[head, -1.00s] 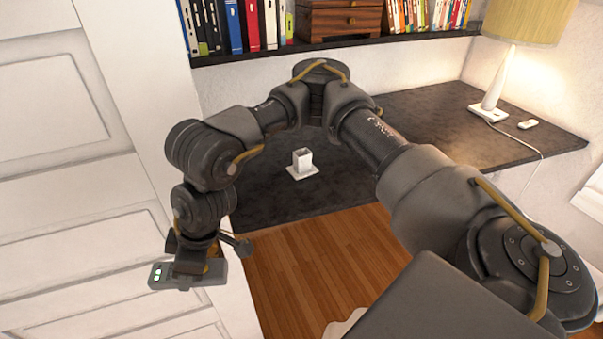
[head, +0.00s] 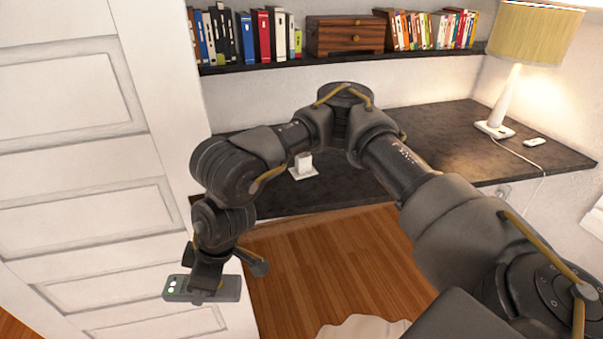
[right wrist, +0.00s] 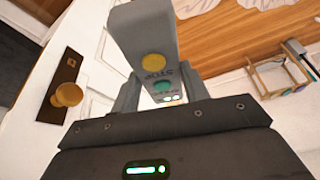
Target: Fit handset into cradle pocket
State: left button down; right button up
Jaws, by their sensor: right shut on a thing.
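The handset (head: 231,289) is a flat grey bar with green lights at its left end. My right gripper (head: 205,288) is shut on its middle and holds it roughly level in the air, in front of the white door and left of the floor. In the right wrist view the handset (right wrist: 148,35) sticks out between the fingers (right wrist: 160,92), with a yellow round button and a teal one. The cradle (head: 303,172) is a small white block on a flat base, standing on the dark desk behind my right arm. Its pocket opening is hard to make out. My left gripper is not in view.
The dark desk (head: 480,145) carries a lit lamp (head: 497,105) and a small white thing (head: 534,142) at right. A shelf (head: 370,55) with books and a wooden box hangs above. The panelled door (head: 90,190) stands close left; its brass knob (right wrist: 68,93) shows in the wrist view.

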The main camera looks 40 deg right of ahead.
aim_at(303, 168)
jog(key=u, duration=3.35)
jog(key=k, duration=2.95)
jog(key=z, duration=1.55)
